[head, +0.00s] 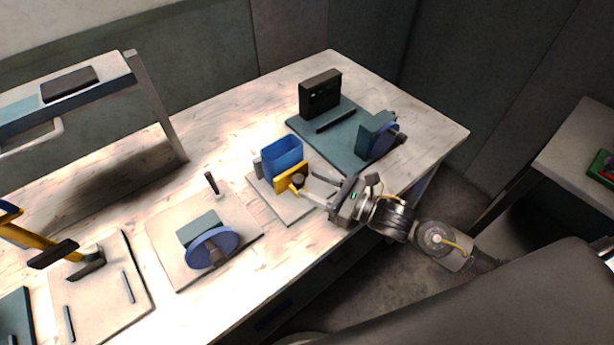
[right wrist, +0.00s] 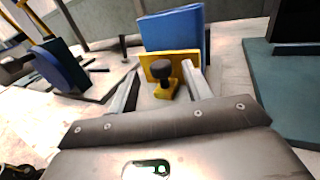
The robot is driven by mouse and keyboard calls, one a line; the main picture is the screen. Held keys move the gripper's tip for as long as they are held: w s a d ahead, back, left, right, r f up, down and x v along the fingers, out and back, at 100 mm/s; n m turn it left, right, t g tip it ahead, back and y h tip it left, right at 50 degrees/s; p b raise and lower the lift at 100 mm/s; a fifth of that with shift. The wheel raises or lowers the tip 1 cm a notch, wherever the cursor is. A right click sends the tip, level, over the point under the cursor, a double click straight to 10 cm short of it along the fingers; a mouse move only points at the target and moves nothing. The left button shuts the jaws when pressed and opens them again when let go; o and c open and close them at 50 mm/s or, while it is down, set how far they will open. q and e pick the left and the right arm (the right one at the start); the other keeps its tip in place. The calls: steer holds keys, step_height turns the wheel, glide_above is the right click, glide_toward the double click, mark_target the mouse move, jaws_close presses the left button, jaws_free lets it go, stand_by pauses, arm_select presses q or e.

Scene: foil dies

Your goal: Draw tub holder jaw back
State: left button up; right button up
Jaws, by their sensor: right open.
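The tub holder (head: 284,203) is a pale base plate near the front edge of the bench. A blue tub (head: 283,158) stands on it between a grey block (head: 258,167) and the yellow jaw (head: 292,175). The jaw carries a dark round knob (head: 298,181); in the right wrist view the knob (right wrist: 161,69) stands in front of the yellow jaw plate (right wrist: 184,58). My right gripper (head: 309,187) is open, its fingers reaching toward the jaw. In the right wrist view its fingers lie either side of the knob, with gaps. My left gripper is not in view.
A plate with a blue wheel (head: 211,248) lies to the left. A teal plate (head: 336,132) with a black box (head: 320,94) and another blue wheel (head: 386,141) lies behind right. A yellow-armed device (head: 38,242) stands far left. Bare bench lies between the plates.

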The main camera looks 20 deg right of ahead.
mark_target(297, 183)
steer(key=shift+x, duration=1.25)
steer(key=shift+s, duration=0.1)
jaws_close()
